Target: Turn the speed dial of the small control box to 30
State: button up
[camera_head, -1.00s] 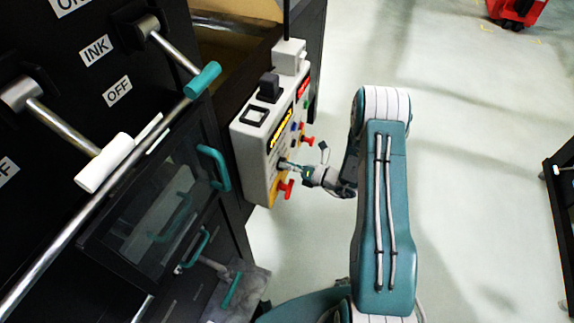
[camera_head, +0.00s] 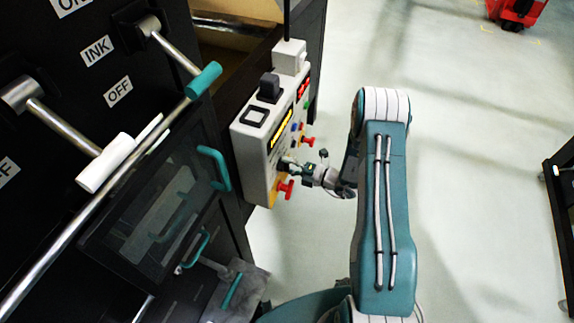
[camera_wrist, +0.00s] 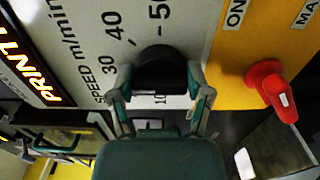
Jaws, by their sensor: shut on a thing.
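The small control box (camera_head: 250,150) is a pale panel on the side of the black machine in the head view. In the head view my gripper (camera_head: 290,166) meets the box's front face. The dial's pointer cannot be made out, so its setting is unclear.
A red rotary switch (camera_wrist: 270,84) sits on a yellow plate (camera_wrist: 232,62) close to the right of my fingers. A lit display (camera_wrist: 28,65) is at the left.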

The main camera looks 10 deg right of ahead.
jog(key=shift+f+m, duration=0.15)
jog(key=shift+m, duration=0.15)
jog(key=o, duration=1.1)
jog(key=shift+o, duration=0.2)
jog(key=shift+d, duration=0.15)
jog(key=v, duration=1.1)
jog(key=shift+s+d, duration=0.2)
jog(key=shift+d, duration=0.15)
